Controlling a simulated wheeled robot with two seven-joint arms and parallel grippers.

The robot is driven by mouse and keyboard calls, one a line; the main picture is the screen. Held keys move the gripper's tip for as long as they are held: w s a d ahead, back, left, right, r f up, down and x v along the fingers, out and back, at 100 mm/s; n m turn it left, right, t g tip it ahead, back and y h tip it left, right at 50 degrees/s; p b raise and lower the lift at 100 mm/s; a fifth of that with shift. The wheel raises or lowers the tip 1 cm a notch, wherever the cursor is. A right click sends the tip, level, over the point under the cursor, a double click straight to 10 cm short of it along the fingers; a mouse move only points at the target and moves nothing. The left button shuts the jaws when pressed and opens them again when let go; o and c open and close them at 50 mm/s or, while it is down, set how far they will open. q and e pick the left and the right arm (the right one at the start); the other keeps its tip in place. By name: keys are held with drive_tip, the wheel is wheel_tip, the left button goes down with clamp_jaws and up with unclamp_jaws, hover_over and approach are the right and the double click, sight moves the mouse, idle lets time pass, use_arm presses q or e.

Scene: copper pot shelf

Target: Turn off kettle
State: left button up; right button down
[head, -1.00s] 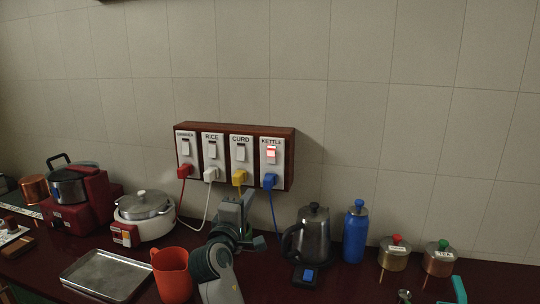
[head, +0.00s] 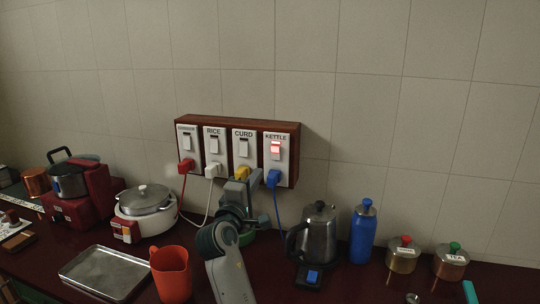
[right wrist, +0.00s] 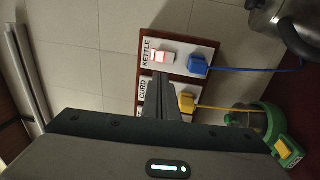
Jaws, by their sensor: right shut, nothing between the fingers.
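The kettle switch (head: 275,148) glows red on the rightmost panel, labelled KETTLE, of the wall switchboard. It also shows lit in the right wrist view (right wrist: 161,56). A blue plug (head: 273,178) sits in the socket below it, with a blue cord running down. The steel kettle (head: 318,235) with a black handle stands on the counter to the right. My right gripper (head: 246,182) is shut and empty, below and left of the kettle switch, in front of the board's lower edge. In the right wrist view its fingers (right wrist: 158,82) point toward the kettle switch.
Other switches, including the curd switch (head: 244,147), sit close by on the board, with a yellow plug (head: 242,172) near my gripper. A red jug (head: 170,275), metal tray (head: 105,272), blue bottle (head: 362,235) and white cooker (head: 146,212) stand on the counter.

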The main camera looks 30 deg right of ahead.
drive_tip(key=p, duration=0.5)
approach(273, 149)
drive_tip(key=x, duration=0.5)
drive_tip(key=shift+w+d, duration=0.45)
drive_tip(key=shift+d, duration=0.05)
drive_tip(key=shift+w+d, duration=0.1)
drive_tip(key=shift+r, duration=0.15)
